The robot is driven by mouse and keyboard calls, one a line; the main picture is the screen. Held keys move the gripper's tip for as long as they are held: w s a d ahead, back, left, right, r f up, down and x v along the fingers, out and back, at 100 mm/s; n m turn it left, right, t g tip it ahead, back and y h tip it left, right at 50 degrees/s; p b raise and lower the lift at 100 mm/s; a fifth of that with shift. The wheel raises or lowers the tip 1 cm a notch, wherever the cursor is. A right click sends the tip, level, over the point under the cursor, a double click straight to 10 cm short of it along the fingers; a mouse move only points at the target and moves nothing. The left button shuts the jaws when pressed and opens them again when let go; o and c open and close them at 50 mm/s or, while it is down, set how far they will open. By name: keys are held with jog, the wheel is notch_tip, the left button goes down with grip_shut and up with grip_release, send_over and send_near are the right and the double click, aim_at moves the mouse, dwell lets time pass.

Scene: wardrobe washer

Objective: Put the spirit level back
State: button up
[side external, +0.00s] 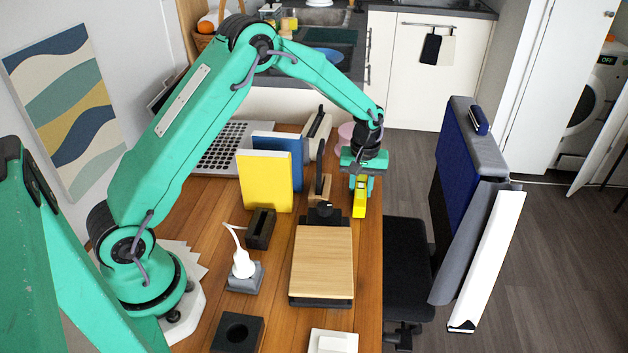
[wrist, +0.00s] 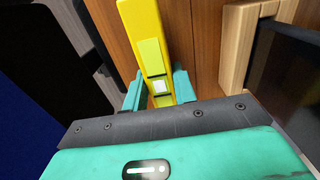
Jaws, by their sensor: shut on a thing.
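The yellow spirit level (side external: 360,203) is held in my gripper (side external: 361,180) near the right edge of the wooden desk. In the wrist view the spirit level (wrist: 146,45) sits between the two green fingers of my gripper (wrist: 158,90), with its vial window in pale green. The fingers are shut on it. It points downward from the jaws in the side view; whether its lower end touches the desk I cannot tell. A black slotted block (side external: 260,229) and a black block with a round hole (side external: 237,332) stand on the desk.
A wooden board on a dark base (side external: 322,262) lies left of and in front of the gripper. Yellow (side external: 265,181) and blue (side external: 279,160) upright books, a laptop (side external: 232,148) and a white lamp-like item (side external: 242,264) stand on the desk. A black chair (side external: 408,265) is to the right.

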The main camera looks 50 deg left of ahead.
jog(key=shift+f, duration=0.3)
jog(key=o, duration=1.4)
jog(key=shift+o, duration=0.2)
jog(key=shift+r, duration=0.2)
jog(key=shift+r, duration=4.8)
notch_tip(320, 180, up, 8)
